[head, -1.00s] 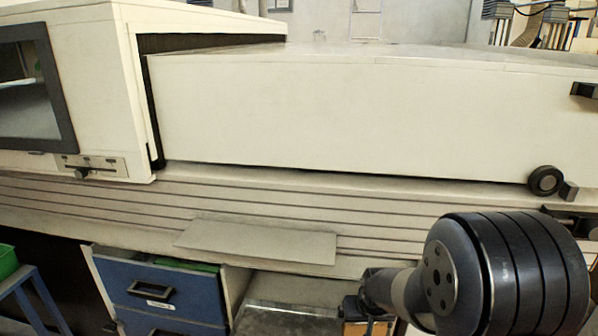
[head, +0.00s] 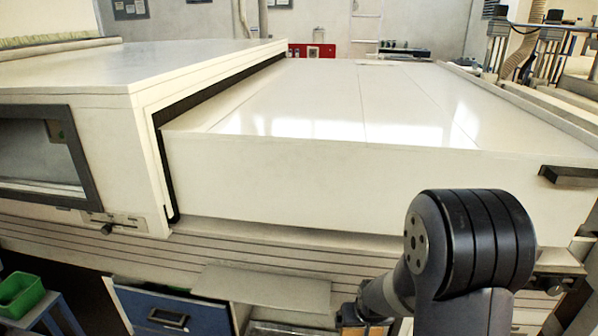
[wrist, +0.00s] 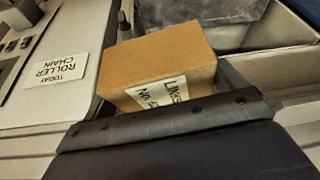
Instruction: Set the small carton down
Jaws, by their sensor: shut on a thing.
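The small carton (wrist: 160,62) is a plain brown box with a white label, partly readable as "LINKS". It shows in the wrist view just beyond the dark front edge of my gripper (wrist: 165,120), which hides its near lower part. My gripper is shut on the carton, though its fingertips are not clearly seen. The carton looks tilted in the picture, and I cannot tell whether its underside touches anything. In the head view my wrist end (head: 362,314) is low, in front of the bench, and the carton cannot be made out.
A pale surface with a "TODAY ROLLER CHAIN" label (wrist: 60,68) lies left of the carton. Open compartments (wrist: 265,75) lie behind and right. The large white tunnel housing (head: 330,180), blue drawer (head: 172,312) and a small ledge (head: 262,288) stand near my arm. A green bin (head: 20,296) is at far left.

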